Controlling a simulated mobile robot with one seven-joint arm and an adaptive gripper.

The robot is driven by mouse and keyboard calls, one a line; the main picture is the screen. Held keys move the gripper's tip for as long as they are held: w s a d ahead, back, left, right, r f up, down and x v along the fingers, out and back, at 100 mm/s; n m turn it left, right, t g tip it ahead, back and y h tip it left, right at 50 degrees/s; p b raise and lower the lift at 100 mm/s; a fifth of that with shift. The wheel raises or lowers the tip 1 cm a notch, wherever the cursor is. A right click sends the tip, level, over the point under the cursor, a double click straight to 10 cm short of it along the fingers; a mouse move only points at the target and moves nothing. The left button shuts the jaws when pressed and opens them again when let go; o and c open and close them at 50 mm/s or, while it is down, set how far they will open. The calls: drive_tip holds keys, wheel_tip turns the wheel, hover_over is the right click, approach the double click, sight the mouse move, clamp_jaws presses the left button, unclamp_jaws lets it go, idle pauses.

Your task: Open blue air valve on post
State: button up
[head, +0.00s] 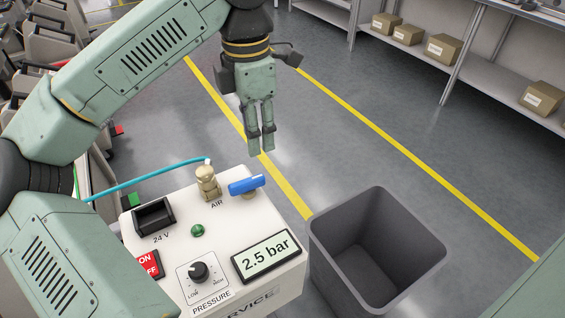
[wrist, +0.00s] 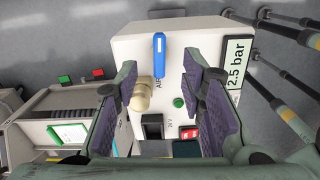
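The blue air valve handle (head: 247,185) sits on top of the white service post (head: 225,245), near its far edge by the "AIR" label. It lies flat, pointing roughly left to right in the head view and up and down in the wrist view (wrist: 159,55). A brass fitting (head: 207,184) with a teal hose stands just left of it. My gripper (head: 261,152) points down, above and beyond the handle in the head view. In the wrist view its fingers are spread apart with nothing between them, and the handle shows beyond the fingertips. They do not touch the handle.
The post top also carries a black 24 V socket (head: 153,217), a green lamp (head: 197,231), a pressure knob (head: 198,271) and a 2.5 bar display (head: 267,256). A grey bin (head: 328,258) stands right of the post. Shelves with boxes (head: 443,48) are farther off.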

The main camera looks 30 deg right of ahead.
sight(258, 176)
wheel_tip(258, 176, down, 11)
drive_tip(key=shift+a+r+p, duration=0.1)
drive_tip(key=shift+p, duration=0.65)
drive_tip(key=shift+c, duration=0.6)
clamp_jaws()
